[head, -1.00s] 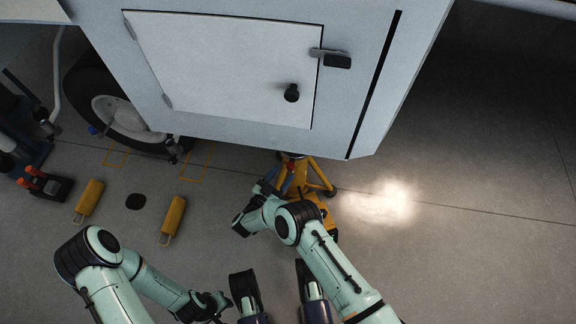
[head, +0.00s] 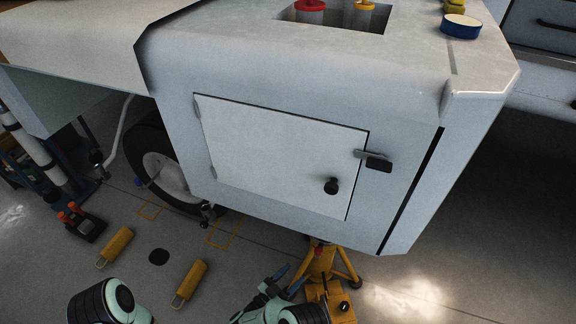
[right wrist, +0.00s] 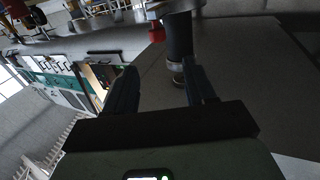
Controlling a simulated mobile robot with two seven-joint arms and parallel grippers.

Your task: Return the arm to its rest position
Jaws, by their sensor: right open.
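My right gripper (head: 288,282) shows at the bottom of the head view, low in front of the white cabinet body and beside a yellow jack stand. In the right wrist view its two dark fingers (right wrist: 162,88) stand apart with nothing between them. A dark post lies beyond them, and I cannot tell how far off it is. Of my left arm only a rounded joint shows at the bottom left of the head view; its gripper is out of the picture.
The white body has a shut door (head: 275,155) with a latch (head: 375,161) and a black knob (head: 331,186). The yellow jack stand (head: 322,265) stands under it. Yellow chocks (head: 115,246) and a wheel (head: 165,170) are at left. Floor at right is clear.

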